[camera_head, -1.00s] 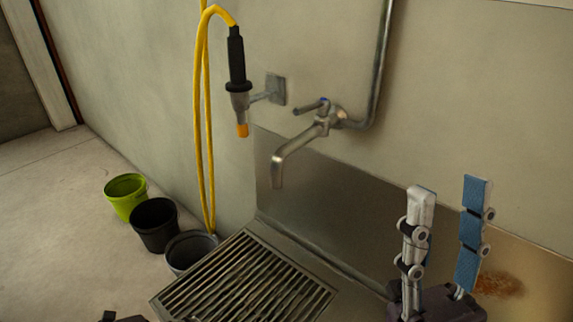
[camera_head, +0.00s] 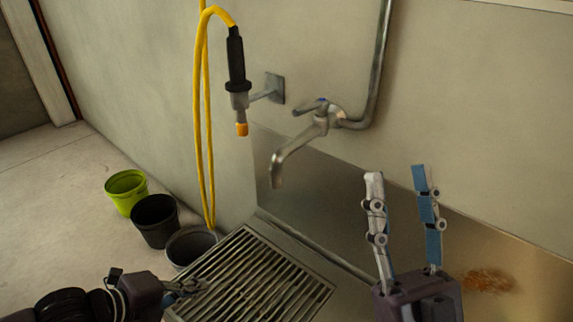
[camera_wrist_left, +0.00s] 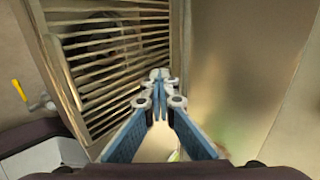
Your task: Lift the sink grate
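The sink grate (camera_head: 258,272) is a slatted metal panel lying flat in the sink, low in the centre of the head view. It also fills the upper left of the left wrist view (camera_wrist_left: 112,45). My left gripper (camera_head: 204,285) comes in from the lower left, over the grate's left edge. In the left wrist view my left gripper's fingertips (camera_wrist_left: 158,75) meet at the grate's border. They look shut; I see nothing between them, and cannot tell whether they touch the grate. My right gripper (camera_head: 396,170) is open and empty, fingers pointing up, right of the grate.
A faucet (camera_head: 300,140) sticks out from the wall above the sink. A yellow hose (camera_head: 209,150) with a black nozzle hangs left of it. A green bucket (camera_head: 126,194), a black bucket (camera_head: 155,222) and a grey bucket (camera_head: 190,246) stand on the floor left of the grate.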

